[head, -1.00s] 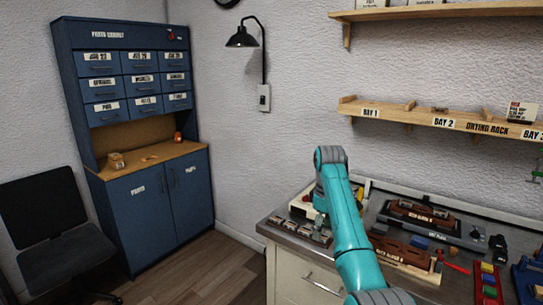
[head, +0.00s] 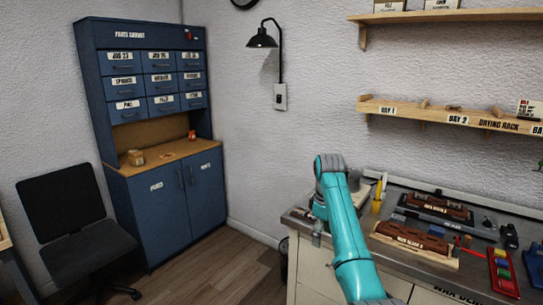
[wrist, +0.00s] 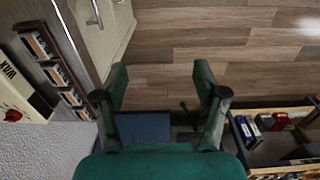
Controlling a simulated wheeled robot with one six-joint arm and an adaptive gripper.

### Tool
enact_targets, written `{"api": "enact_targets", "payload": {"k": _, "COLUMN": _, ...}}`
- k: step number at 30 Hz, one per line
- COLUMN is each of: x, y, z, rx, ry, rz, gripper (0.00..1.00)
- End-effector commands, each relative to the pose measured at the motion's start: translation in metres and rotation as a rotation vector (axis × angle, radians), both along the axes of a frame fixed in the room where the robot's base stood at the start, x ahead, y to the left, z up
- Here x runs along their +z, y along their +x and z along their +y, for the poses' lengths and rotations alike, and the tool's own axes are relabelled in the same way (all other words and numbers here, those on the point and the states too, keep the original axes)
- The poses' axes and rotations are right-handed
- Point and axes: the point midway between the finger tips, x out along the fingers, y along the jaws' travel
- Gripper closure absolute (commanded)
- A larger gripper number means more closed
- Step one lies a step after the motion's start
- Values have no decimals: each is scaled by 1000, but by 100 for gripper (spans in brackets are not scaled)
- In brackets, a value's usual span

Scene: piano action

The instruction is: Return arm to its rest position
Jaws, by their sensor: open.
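My teal arm (head: 345,235) reaches up over the front left part of the workbench (head: 300,217) in the head view, bent at its grey upper joint. Its gripper is mostly hidden behind the arm there. In the wrist view my gripper (wrist: 161,72) shows two dark green fingers spread wide apart. Nothing is held between them. Wood floor and a dark blue patch show beyond the gap.
A blue parts cabinet (head: 165,205) and a black chair (head: 65,220) stand at left. The bench holds a brown block (head: 410,240) and a red tray (head: 503,275). The wrist view shows a wooden-sided bin (wrist: 235,125) at right. Floor (head: 215,270) between cabinet and bench is clear.

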Motion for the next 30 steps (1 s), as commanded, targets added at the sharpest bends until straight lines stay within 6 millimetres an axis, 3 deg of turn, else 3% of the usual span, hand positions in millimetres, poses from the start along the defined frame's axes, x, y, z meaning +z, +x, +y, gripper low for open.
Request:
{"api": "enact_targets", "payload": {"k": 8, "x": -42, "y": -2, "z": 0, "rx": -27, "ry": 3, "rz": -35, "gripper": 28}}
{"api": "enact_targets", "payload": {"k": 14, "x": -89, "y": -7, "z": -2, "rx": -58, "ry": 6, "rz": -78, "gripper": 28}}
{"api": "enact_targets", "payload": {"k": 23, "x": -198, "y": -36, "z": -5, "rx": -140, "ry": 22, "rz": -190, "gripper": 28}}
{"api": "enact_targets", "payload": {"k": 30, "x": -277, "y": -76, "z": -9, "rx": -211, "ry": 44, "rz": -291, "gripper": 28}}
